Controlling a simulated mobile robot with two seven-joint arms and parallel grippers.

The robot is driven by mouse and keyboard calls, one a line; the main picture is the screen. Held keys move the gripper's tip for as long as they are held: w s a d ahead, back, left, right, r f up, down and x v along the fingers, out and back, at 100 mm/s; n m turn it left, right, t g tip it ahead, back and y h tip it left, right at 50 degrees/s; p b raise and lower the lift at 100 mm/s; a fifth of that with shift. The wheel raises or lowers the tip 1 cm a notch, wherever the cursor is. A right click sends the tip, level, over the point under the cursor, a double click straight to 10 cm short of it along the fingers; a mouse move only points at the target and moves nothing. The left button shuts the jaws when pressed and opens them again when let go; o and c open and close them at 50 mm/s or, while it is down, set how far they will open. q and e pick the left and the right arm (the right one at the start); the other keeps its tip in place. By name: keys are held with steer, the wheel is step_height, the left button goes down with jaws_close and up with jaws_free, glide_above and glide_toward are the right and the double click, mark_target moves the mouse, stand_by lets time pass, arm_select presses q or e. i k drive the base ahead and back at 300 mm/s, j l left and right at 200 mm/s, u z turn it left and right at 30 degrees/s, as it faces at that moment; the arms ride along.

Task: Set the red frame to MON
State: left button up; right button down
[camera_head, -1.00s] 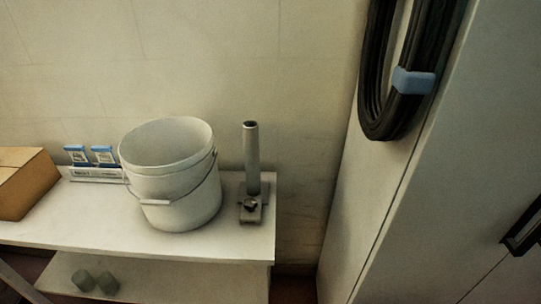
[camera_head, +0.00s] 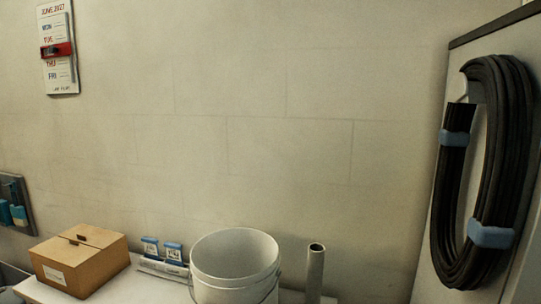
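A white calendar board (camera_head: 60,83) hangs high on the wall at the upper left. Its heading reads JUNE 2027, with rows MON, TUE, THU and FRI readable from top to bottom. The red frame (camera_head: 66,48) sits across the board between the TUE and THU rows, over the row whose name it hides. A dark part shows on the red frame's left side. Neither of my grippers is in view.
A white shelf below holds a cardboard box (camera_head: 80,262), a small holder with blue-topped cards (camera_head: 162,252), a white bucket (camera_head: 235,268) and a grey upright tube (camera_head: 315,272). A coiled black hose (camera_head: 512,150) hangs on a cabinet at right. The middle wall is bare.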

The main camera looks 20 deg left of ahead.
mark_target(63, 49)
steer(key=u, duration=1.75)
steer(key=z, duration=0.4)
steer(key=i+j+z, duration=0.1)
steer(key=z, duration=0.25)
steer(key=j+z, duration=0.2)
steer(key=z, duration=0.15)
steer(key=i+j+z, duration=0.1)
steer(key=z, duration=0.3)
steer(key=j+z, duration=0.5)
steer(key=j, duration=0.5)
steer(key=j+z, duration=0.15)
steer(key=j, duration=0.45)
steer(key=j+z, duration=0.1)
steer(key=j, duration=0.55)
steer(key=k+j+z, duration=0.15)
steer(key=j, duration=0.45)
